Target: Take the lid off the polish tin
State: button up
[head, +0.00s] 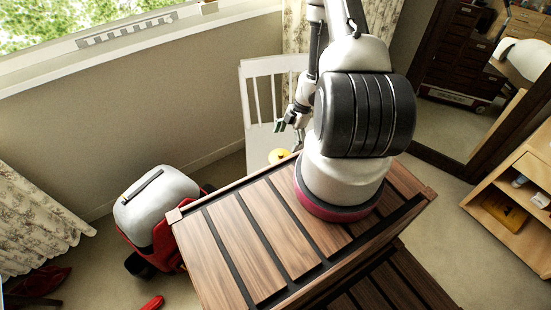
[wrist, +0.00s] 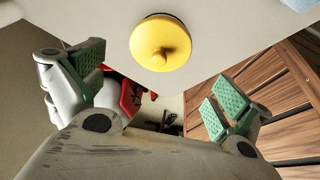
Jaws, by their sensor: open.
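The polish tin shows as a round yellow lid (wrist: 160,43) with a small knob in the middle, near the top centre of the wrist view. A thin dark rim shows at its far edge; the rest of the tin is hidden beneath the lid. In the head view the yellow lid (head: 278,156) sits on the white chair, partly behind the wooden platform's edge. My gripper (wrist: 157,84) is open and empty, its green-padded fingers spread wide. The lid lies beyond the fingertips and is not touched. In the head view my gripper (head: 285,126) is above the chair seat.
The white chair (head: 258,135) stands by the wall, its slatted back behind the tin. A pale blue thing (wrist: 298,4) shows at the wrist view's top right corner. A red and grey case (head: 160,205) stands on the floor at left. A mirror and wooden shelf (head: 500,195) are at right.

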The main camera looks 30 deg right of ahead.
aim_at(281, 153)
jog(key=shift+w+a+f, duration=0.1)
jog(key=shift+a+f, duration=0.55)
jog(key=shift+f, duration=0.2)
jog(key=x, duration=0.5)
jog(key=shift+f, duration=0.4)
jog(key=c, duration=0.7)
